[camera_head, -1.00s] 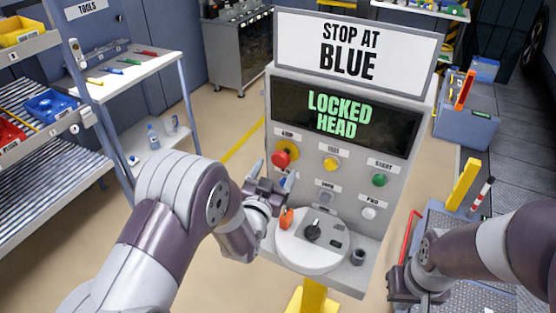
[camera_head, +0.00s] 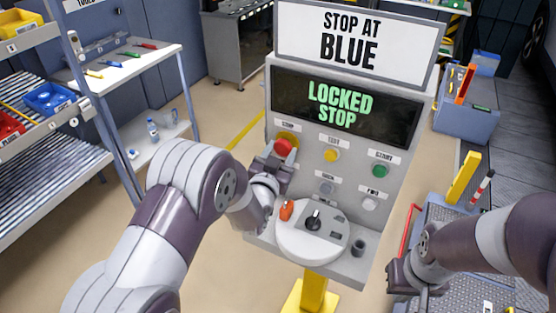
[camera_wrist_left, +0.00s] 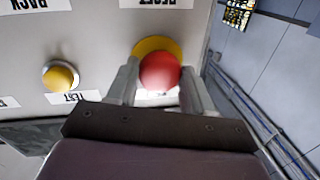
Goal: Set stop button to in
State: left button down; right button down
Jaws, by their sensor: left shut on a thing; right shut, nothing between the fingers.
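The red stop button (camera_head: 284,146) sits on a yellow ring at the upper left of the grey console's button panel. In the left wrist view the red button (camera_wrist_left: 160,71) shows between the two fingers. My left gripper (camera_head: 279,152) is at the stop button, its fingers on either side of the red head and shut on it. The console display (camera_head: 343,108) reads "LOCKED STOP". Whether the button is in or out cannot be told. My right gripper (camera_head: 392,285) is at the lower right, away from the console, and shut on nothing.
Other controls nearby are a yellow button (camera_head: 332,155), a green button (camera_head: 380,170) and a white button (camera_head: 370,204). A round dial plate (camera_head: 312,232) with an orange piece (camera_head: 287,210) lies below. A sign (camera_head: 353,42) reads "STOP AT BLUE".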

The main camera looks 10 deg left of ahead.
pick_arm(q)
jog(key=c, duration=0.8)
grip_release()
jog(key=o, duration=0.4)
jog(key=shift+w, duration=0.1)
jog(key=shift+c, duration=0.2)
jog(key=shift+w+d, duration=0.1)
pick_arm(e)
jog(key=shift+w+f, duration=0.1)
jog(key=shift+f, duration=0.05)
pick_arm(q)
jog(key=s+a+b, duration=0.2)
jog(key=s+b, duration=0.1)
jog(key=s, duration=0.9)
jog(key=shift+s, duration=0.3)
pick_arm(e)
notch_tip(320, 180, down, 3)
jog(key=shift+f, duration=0.1)
